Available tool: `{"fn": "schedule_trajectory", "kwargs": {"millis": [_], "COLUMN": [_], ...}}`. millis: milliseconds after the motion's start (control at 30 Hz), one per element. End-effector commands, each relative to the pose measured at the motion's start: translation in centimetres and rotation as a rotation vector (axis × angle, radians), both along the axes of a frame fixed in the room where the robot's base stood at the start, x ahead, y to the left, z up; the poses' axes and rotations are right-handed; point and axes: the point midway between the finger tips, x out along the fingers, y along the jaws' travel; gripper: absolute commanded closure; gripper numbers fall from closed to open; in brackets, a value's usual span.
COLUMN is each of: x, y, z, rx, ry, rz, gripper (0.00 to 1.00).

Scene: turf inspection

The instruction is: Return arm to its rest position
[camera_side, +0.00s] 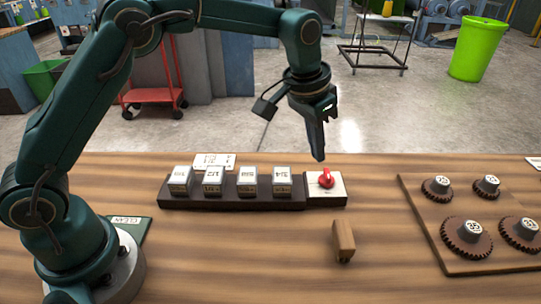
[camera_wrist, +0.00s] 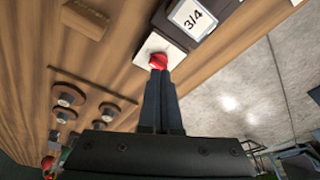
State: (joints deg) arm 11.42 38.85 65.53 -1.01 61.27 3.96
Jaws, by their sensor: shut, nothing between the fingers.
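My gripper (camera_side: 319,158) points down above the table, just above and slightly behind a red knob (camera_side: 326,179) on a white plate (camera_side: 340,187). Its fingers are closed together with nothing between them. In the wrist view the fingertips (camera_wrist: 158,74) overlap the lower edge of the red knob (camera_wrist: 158,61) in the picture; I cannot tell from that view whether they touch it, but the side view shows a small gap.
A dark rack (camera_side: 232,203) with labelled blocks stands left of the knob. A wooden block (camera_side: 343,240) stands in front. A wooden board (camera_side: 428,232) with several gears lies at right. A green "CLEAN" mat (camera_side: 139,228) lies beside my base. Bare table lies front centre.

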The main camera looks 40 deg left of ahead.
Motion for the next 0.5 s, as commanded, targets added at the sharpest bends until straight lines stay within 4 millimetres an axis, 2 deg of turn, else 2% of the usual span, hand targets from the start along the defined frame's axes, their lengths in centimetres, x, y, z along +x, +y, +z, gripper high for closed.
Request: {"fn": "schedule_trajectory", "kwargs": {"millis": [367,433,500], "x": [0.0,0.3,0.4], "y": [0.1,0.3,0.7], "z": [0.5,1.5,3.4], "rx": [-0.001,-0.005,-0.014], "ry": [-0.004,-0.028,-0.068], "rz": [0.003,0.009,0.019], "gripper": [1.0,1.0,1.0]}}
